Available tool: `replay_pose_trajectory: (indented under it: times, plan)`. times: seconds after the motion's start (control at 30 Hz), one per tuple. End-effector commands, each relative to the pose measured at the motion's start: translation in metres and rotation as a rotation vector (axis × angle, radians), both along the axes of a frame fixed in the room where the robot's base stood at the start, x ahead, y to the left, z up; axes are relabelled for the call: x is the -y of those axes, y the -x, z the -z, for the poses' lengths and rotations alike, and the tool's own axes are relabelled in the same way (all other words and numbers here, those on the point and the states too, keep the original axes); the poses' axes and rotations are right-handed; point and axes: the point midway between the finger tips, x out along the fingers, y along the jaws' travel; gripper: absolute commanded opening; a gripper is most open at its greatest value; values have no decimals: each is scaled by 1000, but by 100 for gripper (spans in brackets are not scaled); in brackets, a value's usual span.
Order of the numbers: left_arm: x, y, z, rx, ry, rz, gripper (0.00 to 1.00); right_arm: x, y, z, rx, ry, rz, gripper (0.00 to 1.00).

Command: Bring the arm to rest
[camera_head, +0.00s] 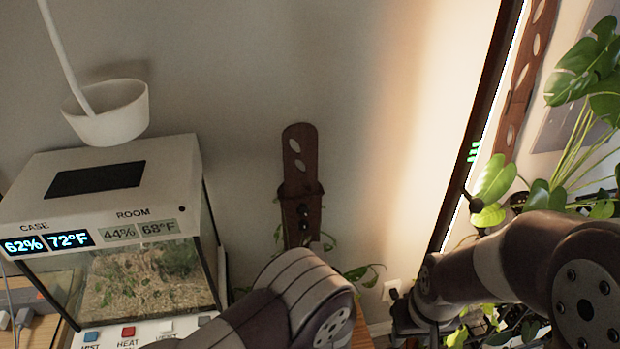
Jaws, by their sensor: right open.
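My right arm (520,265) comes in from the right, dark with a pale band. Its gripper (412,325) hangs at the bottom edge, right of the middle, and points down. The gripper is open, with nothing seen between its fingers; its lower end is hard to make out. My left arm (290,295) shows as a bent dark and pale link at the bottom middle. My left gripper is out of view.
A terrarium case (150,280) with lit readouts stands at the left, under a hanging white bowl (110,112). A brown slotted bracket (301,190) is on the wall. A bright light bar (478,140) and leafy plants (590,75) are at the right, close to my right arm.

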Motion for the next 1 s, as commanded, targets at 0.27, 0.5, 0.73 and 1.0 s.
replay_pose_trajectory:
  times: [0.27,0.5,0.73,1.0]
  plan:
    - [17,13,68,-308,443,57,57,0,0,0,0,0,0,42]
    - [-8,108,102,-1084,1170,-452,57,0,0,0,0,0,0,42]
    - [-143,187,19,-1120,1355,-1150,57,0,0,0,0,0,0,42]
    - [-199,173,-18,-917,1536,-1187,57,0,0,0,0,0,0,42]
